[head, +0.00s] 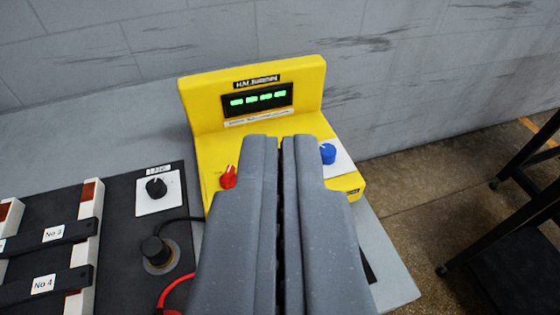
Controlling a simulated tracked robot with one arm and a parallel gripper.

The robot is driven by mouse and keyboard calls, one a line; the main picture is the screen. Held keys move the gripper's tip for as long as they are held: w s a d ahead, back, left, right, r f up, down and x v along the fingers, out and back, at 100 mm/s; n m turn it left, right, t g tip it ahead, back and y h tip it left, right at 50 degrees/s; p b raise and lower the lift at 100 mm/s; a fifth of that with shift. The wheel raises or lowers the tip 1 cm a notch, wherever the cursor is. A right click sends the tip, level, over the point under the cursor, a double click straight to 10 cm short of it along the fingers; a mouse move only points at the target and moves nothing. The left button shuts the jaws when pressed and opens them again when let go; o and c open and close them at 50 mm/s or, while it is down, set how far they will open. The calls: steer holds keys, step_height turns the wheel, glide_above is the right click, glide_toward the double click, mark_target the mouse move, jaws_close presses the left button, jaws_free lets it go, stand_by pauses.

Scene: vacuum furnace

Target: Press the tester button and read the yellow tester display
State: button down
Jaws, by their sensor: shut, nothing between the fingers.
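The yellow tester (205,150) stands on a grey table in the middle of the head view. Its upright back panel carries a dark display (258,99) with several green dashes lit. A black label sits above the display and a white one below it. A red knob (228,177) is on the left of the tester's lower face, and a blue button or knob (327,153) on a white plate is on the right. My gripper (280,140) is shut and empty, with its fingertips over the tester's lower face. The fingers hide the middle of that face. I cannot tell whether they touch it.
Left of the tester is a dark panel with a black knob (156,187) and a black plug (156,252) with a cable. A rack with labelled black bars (50,235) stands further left. A grey wall (400,70) is behind. Dark metal legs (520,200) stand at right.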

steer(key=shift+d, duration=0.15)
steer(key=w+f+m+g+y+p, duration=0.1)
steer(key=w+f+g+y+p, duration=0.3)
steer(key=w+p, duration=0.85)
steer(key=w+f+m+g+p, duration=0.3)
steer(key=w+f+p, duration=0.6)
steer(key=f, duration=0.5)
steer(key=shift+w+d+f, duration=0.25)
steer(key=shift+w+d, duration=0.1)
steer(key=shift+w, duration=0.65)
steer(key=shift+f, duration=0.1)
steer(key=shift+f+b, duration=1.5)
steer(key=shift+f, duration=2.8)
